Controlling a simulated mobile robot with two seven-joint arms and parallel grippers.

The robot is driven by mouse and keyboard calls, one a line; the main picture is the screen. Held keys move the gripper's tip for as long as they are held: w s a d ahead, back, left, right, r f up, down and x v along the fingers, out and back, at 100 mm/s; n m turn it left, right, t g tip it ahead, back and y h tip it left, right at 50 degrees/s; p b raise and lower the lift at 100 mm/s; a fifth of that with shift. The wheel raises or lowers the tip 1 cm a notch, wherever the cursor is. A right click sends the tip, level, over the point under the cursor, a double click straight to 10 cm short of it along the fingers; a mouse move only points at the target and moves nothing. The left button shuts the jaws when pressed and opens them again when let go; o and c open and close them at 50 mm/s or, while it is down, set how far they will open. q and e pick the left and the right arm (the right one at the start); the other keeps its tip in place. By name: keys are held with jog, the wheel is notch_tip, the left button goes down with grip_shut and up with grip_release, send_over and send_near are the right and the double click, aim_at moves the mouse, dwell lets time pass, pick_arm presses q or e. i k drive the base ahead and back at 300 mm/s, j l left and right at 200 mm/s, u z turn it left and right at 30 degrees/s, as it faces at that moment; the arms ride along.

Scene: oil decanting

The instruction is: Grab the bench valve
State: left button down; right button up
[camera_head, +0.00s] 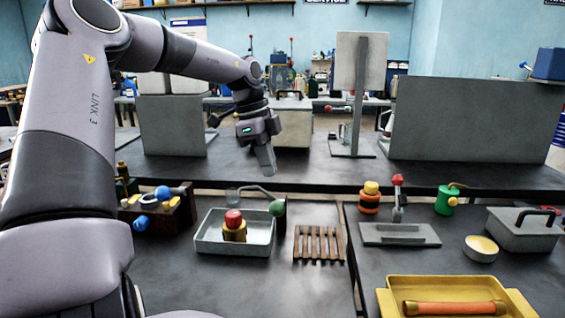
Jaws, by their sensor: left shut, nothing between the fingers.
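No single item is clearly marked as the bench valve. A brown block with blue ball knobs (160,205) stands on the near bench at the left. A grey plate with an upright red-topped lever (398,200) stands on the near bench right of centre. I cannot tell which of these is the valve. My left gripper (267,172) hangs in the air near the middle, fingers pointing down, shut and empty. It appears above and apart from the near-bench items. My right gripper is not in view.
A grey tray (208,247) holds a red-topped yellow piece. A wooden slatted rack (318,259), a green can (447,205), a lidded grey box (527,238) and a yellow tray (398,287) with an orange rod are nearby. Grey panels (470,120) stand on the bench behind.

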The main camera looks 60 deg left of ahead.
aim_at(239, 234)
jog(key=k+l, duration=0.2)
jog(key=l, duration=0.2)
jog(key=k+l, duration=0.2)
jog(key=l, duration=0.2)
jog(key=k+l, duration=0.2)
jog(key=l, duration=0.2)
